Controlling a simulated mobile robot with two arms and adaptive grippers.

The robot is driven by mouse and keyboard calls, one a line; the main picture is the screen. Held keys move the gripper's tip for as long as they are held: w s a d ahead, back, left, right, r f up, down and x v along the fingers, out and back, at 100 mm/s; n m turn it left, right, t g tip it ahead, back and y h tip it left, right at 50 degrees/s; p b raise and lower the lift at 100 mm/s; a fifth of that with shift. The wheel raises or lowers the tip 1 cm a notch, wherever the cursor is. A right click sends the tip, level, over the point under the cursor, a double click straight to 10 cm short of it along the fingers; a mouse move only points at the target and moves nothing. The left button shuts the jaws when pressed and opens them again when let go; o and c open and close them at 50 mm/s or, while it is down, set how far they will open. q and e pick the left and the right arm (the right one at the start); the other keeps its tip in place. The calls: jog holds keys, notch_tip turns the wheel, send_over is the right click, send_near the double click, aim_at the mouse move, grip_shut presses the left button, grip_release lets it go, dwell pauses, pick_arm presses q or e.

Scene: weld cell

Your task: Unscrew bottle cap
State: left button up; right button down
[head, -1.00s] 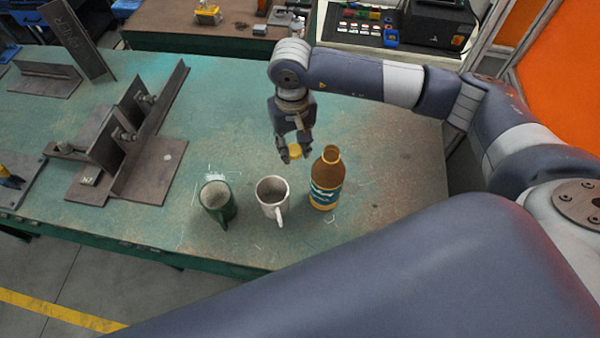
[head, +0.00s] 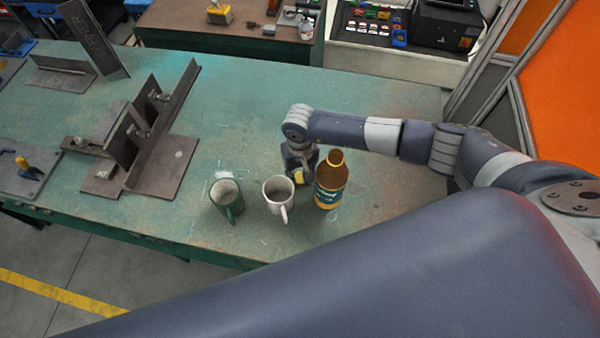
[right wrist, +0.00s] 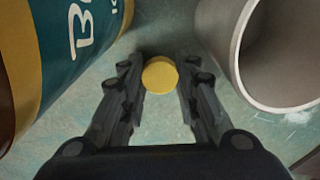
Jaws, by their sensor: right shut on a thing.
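The brown bottle (head: 331,183) with a teal and yellow label stands upright on the green table, with no cap on its neck. It also shows at the left of the right wrist view (right wrist: 95,45). My right gripper (head: 299,178) is low over the table, behind and between the bottle and the white mug. It is shut on the yellow bottle cap (right wrist: 160,75), which sits between its fingertips. Whether the cap touches the table I cannot tell. My left gripper is not in view.
The white mug (head: 277,194) stands close to the left of the bottle, and a green mug (head: 227,200) stands further left. Steel angle fixtures (head: 140,135) fill the left of the table (head: 240,105). The table behind my right gripper is clear.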

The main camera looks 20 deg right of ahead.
aim_at(300, 177)
jog(key=shift+f+b, duration=0.2)
jog(key=shift+b, duration=0.1)
jog(key=c, duration=1.2)
grip_release()
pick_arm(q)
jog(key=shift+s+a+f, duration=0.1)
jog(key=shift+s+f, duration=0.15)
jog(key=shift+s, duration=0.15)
pick_arm(e)
jog(key=shift+r, duration=0.1)
jog(key=shift+r, duration=0.3)
pick_arm(q)
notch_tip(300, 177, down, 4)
jog(key=b, duration=0.3)
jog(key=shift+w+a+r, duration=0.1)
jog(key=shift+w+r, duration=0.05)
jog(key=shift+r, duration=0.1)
pick_arm(e)
notch_tip(300, 177, up, 12)
jog(key=shift+f, duration=0.15)
